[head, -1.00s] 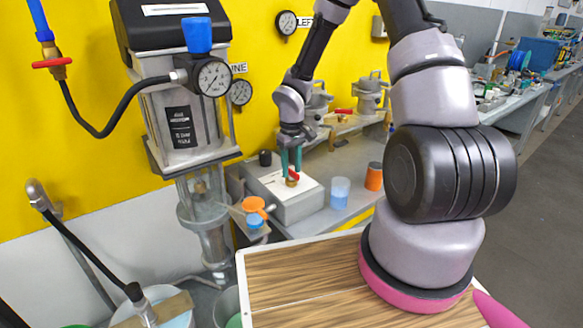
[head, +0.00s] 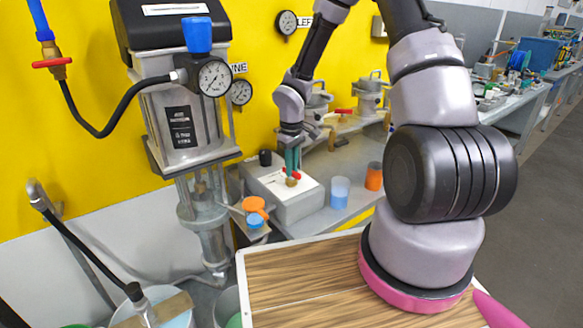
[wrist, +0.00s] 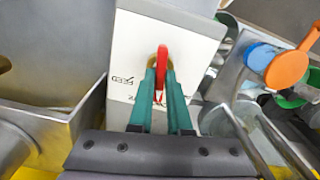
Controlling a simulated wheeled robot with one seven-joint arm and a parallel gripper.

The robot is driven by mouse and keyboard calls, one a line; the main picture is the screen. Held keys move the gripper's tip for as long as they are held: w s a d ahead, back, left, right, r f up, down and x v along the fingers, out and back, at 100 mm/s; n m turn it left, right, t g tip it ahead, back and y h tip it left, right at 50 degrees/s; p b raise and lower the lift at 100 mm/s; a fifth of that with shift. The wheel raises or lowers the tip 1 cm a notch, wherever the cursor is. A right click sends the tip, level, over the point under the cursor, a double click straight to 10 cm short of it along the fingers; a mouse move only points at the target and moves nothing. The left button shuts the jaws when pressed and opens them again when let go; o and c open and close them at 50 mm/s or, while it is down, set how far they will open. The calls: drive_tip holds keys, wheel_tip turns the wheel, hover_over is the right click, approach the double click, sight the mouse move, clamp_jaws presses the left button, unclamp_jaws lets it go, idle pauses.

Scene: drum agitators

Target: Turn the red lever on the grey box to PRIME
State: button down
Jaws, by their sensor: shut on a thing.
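The grey box (head: 304,208) with a white top stands on the grey bench in the head view. Its red lever (wrist: 162,62) sits on the white top, and it lies between the green fingers of my gripper (wrist: 162,85). My gripper (head: 292,170) points down over the box in the head view and is shut on the lever. In the wrist view a printed label (wrist: 122,80) shows left of the lever; further lettering below it is partly hidden by the fingers. I cannot read PRIME on the box.
A blue cup (head: 339,192) and an orange cup (head: 373,176) stand right of the box. A wooden board (head: 310,280) lies in front.

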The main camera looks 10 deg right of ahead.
drive_tip(key=n, duration=0.6)
drive_tip(key=shift+n, duration=0.3)
idle(0.4)
drive_tip(key=c, duration=0.9)
unclamp_jaws()
drive_tip(key=shift+o, duration=0.2)
wheel_tip(320, 180, up, 11)
drive_tip(key=shift+f, duration=0.1)
